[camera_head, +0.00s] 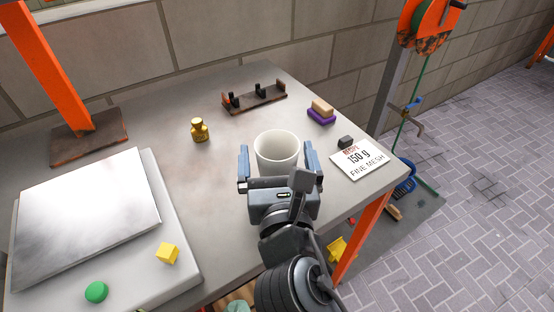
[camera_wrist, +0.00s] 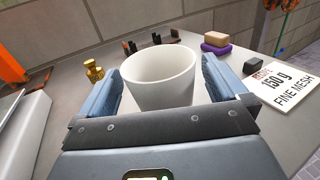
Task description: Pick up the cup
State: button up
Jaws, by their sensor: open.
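The white cup (camera_head: 278,150) stands upright on the grey table near its right part, open end up. My gripper (camera_head: 279,163) is open, with one blue-grey finger on each side of the cup. In the wrist view the cup (camera_wrist: 160,78) sits between the two fingers, and its rim shows clear. A narrow gap seems to show on the left side; on the right I cannot tell whether the finger touches it. The cup's lower part is hidden behind my gripper's body.
A sign card (camera_head: 361,160) with a dark block (camera_head: 346,142) lies right of the cup. A purple and tan block (camera_head: 321,113), a dark rack (camera_head: 255,98) and a brass weight (camera_head: 200,130) stand behind. A metal plate (camera_head: 90,215) lies left, near a yellow cube (camera_head: 167,253) and green disc (camera_head: 96,292).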

aim_at(276, 140)
jog(key=shift+w+a, duration=0.15)
jog(key=shift+w, duration=1.35)
jog(key=c, duration=1)
jog(key=shift+r, duration=0.1)
